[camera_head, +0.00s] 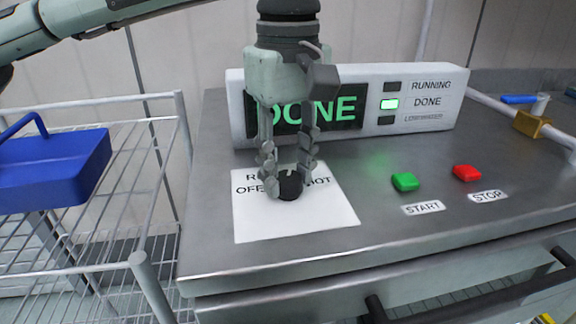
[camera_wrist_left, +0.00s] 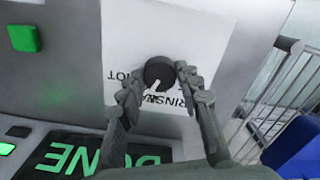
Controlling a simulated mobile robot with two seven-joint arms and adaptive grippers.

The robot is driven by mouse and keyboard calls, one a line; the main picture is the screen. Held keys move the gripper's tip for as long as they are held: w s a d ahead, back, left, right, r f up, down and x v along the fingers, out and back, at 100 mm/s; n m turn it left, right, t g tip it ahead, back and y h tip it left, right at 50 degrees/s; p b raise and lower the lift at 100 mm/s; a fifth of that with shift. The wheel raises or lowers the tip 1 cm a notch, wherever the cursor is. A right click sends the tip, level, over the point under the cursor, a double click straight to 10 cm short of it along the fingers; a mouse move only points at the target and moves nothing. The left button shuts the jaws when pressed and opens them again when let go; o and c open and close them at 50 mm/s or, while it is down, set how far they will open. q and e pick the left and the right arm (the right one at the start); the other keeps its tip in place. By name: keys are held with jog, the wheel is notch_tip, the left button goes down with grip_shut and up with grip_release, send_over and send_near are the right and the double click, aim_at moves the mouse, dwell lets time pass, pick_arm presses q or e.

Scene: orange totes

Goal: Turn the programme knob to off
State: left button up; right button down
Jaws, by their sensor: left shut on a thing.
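The programme knob (camera_head: 290,186) is black and round and stands on a white label plate (camera_head: 325,215). It also shows in the left wrist view (camera_wrist_left: 158,71). My left gripper (camera_head: 289,180) reaches down over the knob, its fingers closed on the knob's two sides. A white pointer on the knob (camera_wrist_left: 154,88) points toward the display side, near the RINSE lettering. HOT shows on the plate to the right in the head view and OFF to the left; the fingers cover part of the lettering. My right gripper is not in view.
The display (camera_head: 347,105) behind the knob reads DONE, with the DONE lamp (camera_head: 390,104) lit green. A green START button (camera_head: 405,181) and red STOP button (camera_head: 466,173) lie to the right. A wire rack (camera_head: 100,190) with a blue container (camera_head: 60,170) stands at left.

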pick_arm(q)
jog(key=shift+f+n+b, duration=0.1)
jog(key=shift+n+b, duration=0.25)
jog(key=shift+n, duration=0.35)
jog(key=n+b, duration=0.3)
jog(key=n, duration=0.4)
jog(key=shift+b, duration=0.35)
jog(key=n+b, duration=0.1)
jog(key=n, duration=0.3)
jog(key=shift+n, duration=0.3)
jog(key=shift+n+b, duration=0.8)
jog(key=shift+n, duration=1.7)
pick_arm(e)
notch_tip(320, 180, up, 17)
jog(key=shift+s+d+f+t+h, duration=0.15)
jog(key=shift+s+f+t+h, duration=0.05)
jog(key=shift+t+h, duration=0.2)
pick_arm(q)
jog(key=o, duration=1.2)
